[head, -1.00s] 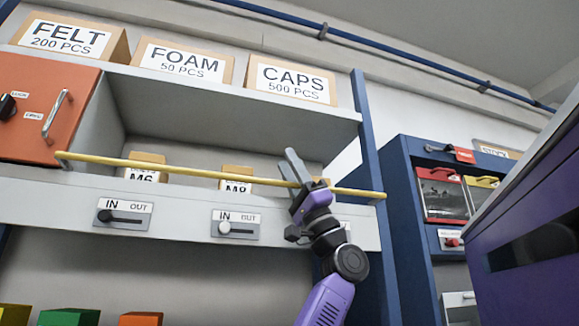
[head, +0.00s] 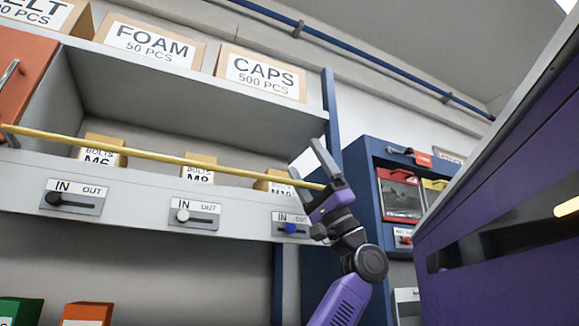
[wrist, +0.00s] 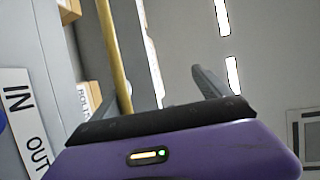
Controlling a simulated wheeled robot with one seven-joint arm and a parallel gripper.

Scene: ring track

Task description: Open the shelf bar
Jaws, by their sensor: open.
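The shelf bar is a thin yellow rod (head: 130,153) running across the front of the open shelf bay, above the shelf's lip. Its left end meets a dark bracket, and its right end is by my gripper (head: 324,160). My gripper is open, with its fingers tilted up at the bar's right end. In the wrist view the bar (wrist: 117,62) runs close beside the left finger of my gripper (wrist: 150,45), seemingly on the inner side. The right finger stands apart from it. I cannot tell whether the bar touches a finger.
Boxes of bolts (head: 198,168) stand behind the bar. Several IN/OUT sliders line the lip, including one with a blue knob (head: 291,228). A blue post (head: 332,120) stands just behind my gripper. A blue cabinet (head: 362,200) and a purple unit (head: 500,180) stand on the right.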

